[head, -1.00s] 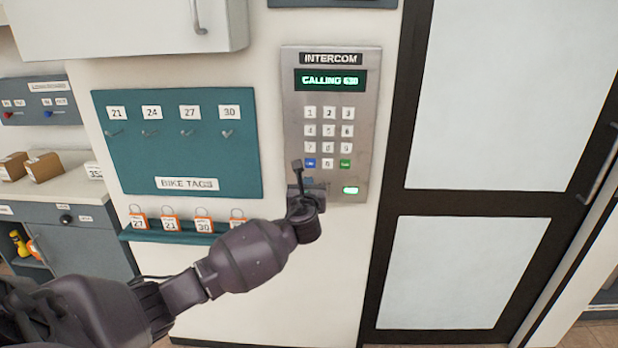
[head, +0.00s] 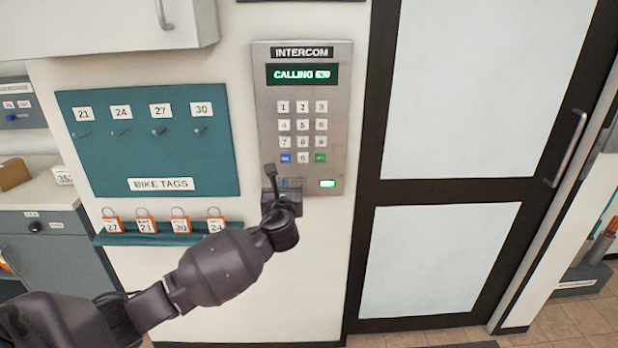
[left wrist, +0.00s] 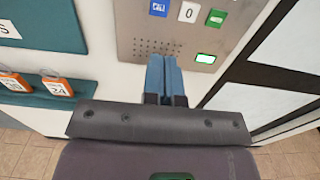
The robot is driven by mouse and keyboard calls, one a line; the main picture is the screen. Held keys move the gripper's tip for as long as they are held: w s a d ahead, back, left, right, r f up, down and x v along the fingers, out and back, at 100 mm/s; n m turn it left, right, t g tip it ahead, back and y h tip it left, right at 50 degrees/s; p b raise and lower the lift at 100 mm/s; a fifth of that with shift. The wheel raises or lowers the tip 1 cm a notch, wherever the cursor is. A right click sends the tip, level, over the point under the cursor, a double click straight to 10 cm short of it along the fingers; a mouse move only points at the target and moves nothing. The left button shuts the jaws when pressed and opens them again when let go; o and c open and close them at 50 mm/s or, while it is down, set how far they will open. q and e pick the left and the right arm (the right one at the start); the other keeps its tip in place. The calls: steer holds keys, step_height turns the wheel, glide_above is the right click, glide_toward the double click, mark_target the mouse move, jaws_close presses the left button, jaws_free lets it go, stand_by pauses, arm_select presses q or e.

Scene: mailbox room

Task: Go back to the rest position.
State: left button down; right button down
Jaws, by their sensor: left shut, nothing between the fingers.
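My left gripper (head: 270,172) is raised in front of the lower part of the intercom panel (head: 264,115), just below its keypad. In the left wrist view its blue fingers (left wrist: 164,78) are shut together with nothing between them, below the speaker holes and left of the lit green indicator. Whether the fingertips touch the panel I cannot tell. The intercom display (head: 302,74) reads CALLING and a number that looks like 630. My right gripper is not in view.
A teal bike tags board (head: 150,150) with hooks hangs left of the intercom. Several orange tags (head: 180,224) stand on the ledge below it. A dark-framed door (head: 455,187) is on the right. A counter (head: 35,192) is at the far left.

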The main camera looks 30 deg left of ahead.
arm_select(q)
steer(key=s+d+f+n+h, duration=0.35)
steer(key=d+n+h, duration=0.2)
steer(key=n, duration=0.25)
steer(key=s+d+f+n+h, duration=0.2)
steer(key=d+f+n+h, duration=0.3)
steer(key=n, duration=0.4)
steer(key=s+f+n+g, duration=0.1)
steer(key=s+f+n, duration=0.3)
steer(key=s+f, duration=0.2)
steer(key=s+d+f+n+g+y, duration=0.1)
steer(key=s+f+n, duration=0.3)
steer(key=s, duration=0.7)
steer(key=s+d+f+n+g, duration=0.1)
steer(key=s+f+n, duration=0.2)
steer(key=s+f, duration=0.4)
steer(key=shift+s+d+f+n+g, duration=0.2)
steer(key=shift+s+f+n+g, duration=0.2)
steer(key=shift+s, duration=0.85)
